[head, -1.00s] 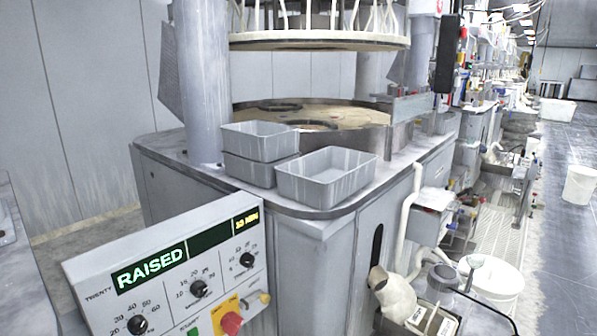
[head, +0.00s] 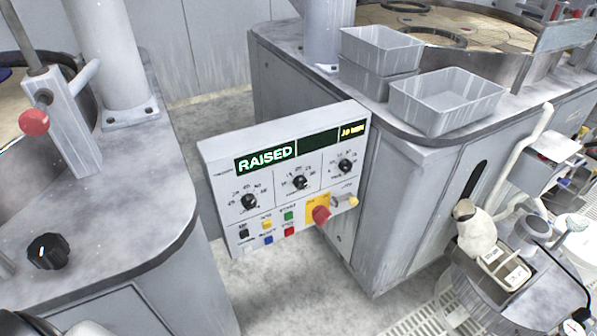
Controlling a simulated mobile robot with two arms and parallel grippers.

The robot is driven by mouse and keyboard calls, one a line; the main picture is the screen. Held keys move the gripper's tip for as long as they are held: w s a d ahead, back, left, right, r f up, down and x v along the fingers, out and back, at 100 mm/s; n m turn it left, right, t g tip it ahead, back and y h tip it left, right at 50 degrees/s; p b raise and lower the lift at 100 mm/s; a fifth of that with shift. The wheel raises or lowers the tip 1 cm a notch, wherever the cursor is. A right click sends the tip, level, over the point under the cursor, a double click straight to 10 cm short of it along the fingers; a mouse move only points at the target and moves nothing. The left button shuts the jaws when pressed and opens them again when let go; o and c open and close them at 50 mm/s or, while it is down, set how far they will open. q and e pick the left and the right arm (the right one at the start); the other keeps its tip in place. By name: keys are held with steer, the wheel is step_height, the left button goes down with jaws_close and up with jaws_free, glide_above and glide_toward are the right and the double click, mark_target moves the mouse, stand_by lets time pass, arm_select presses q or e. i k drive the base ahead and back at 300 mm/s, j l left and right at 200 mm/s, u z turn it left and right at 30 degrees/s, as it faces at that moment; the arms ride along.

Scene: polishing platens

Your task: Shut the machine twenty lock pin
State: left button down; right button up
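The machine twenty control panel (head: 222,190) stands tilted in the middle of the head view, with its display reading RAISED in green. At its lower right corner, beside the red mushroom button (head: 321,214) on its yellow plate, a small light-coloured pin with a yellow knob (head: 353,202) sticks out. It looks like the lock pin; its small label cannot be read, and whether it is out or in is too small to tell. Neither gripper can be made out in the head view.
A grey machine top (head: 150,200) with a red ball lever (head: 33,122) and black knob (head: 48,251) fills the left. Grey bins (head: 447,100) stand on the machine behind the panel. Bare floor (head: 290,285) shows below the panel. Tubs and hoses crowd the lower right.

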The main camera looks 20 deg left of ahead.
mark_target(35, 122)
steer(key=u, duration=2)
